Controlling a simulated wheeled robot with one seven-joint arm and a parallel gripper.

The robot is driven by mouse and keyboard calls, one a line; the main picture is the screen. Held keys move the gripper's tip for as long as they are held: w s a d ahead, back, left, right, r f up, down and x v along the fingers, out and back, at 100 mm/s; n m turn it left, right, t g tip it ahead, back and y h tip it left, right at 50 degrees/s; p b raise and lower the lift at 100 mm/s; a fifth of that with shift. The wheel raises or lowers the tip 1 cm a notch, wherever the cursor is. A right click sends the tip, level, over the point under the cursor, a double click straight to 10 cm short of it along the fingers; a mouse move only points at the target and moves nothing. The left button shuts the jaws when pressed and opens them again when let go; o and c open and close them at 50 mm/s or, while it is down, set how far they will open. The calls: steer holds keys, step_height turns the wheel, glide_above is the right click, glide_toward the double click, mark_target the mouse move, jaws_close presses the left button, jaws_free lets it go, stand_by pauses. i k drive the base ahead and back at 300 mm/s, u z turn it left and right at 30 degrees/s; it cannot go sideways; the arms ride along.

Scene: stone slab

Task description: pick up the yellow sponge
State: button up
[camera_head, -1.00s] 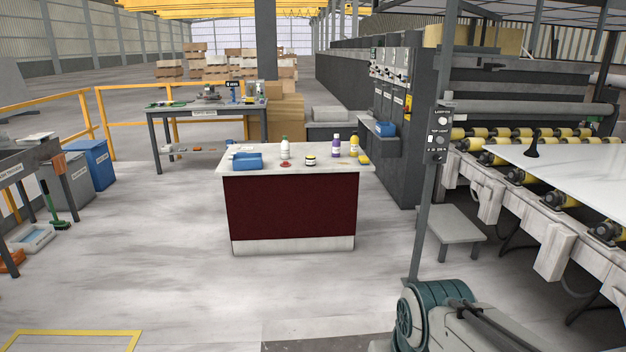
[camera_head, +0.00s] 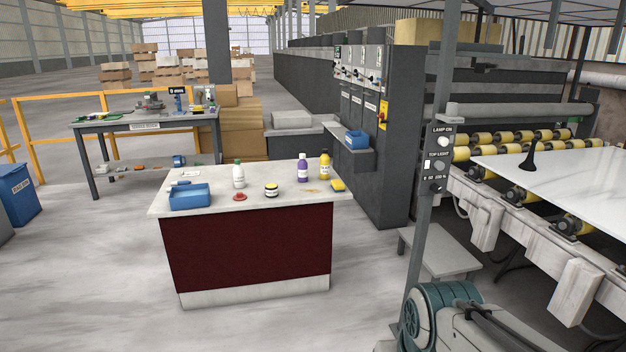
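The yellow sponge (camera_head: 338,185) lies at the right end of the white-topped counter (camera_head: 213,211) with the dark red front. It looks like a small yellow block near the counter's right edge. Part of my arm shows at the bottom right, folded low and well apart from the counter. My gripper's fingers do not show.
The counter also bears a blue bin (camera_head: 190,197), a white bottle (camera_head: 239,176), a red disc (camera_head: 240,197), a jar (camera_head: 271,190), a purple bottle (camera_head: 302,168) and a yellow bottle (camera_head: 325,166). A grey post (camera_head: 422,220) and a low step (camera_head: 440,252) stand right. Floor before the counter is clear.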

mark_target(338, 185)
steer(key=z, duration=0.05)
steer(key=i, duration=3.15)
steer(key=u, duration=0.3)
steer(key=i, duration=0.9)
steer(key=u, duration=0.05)
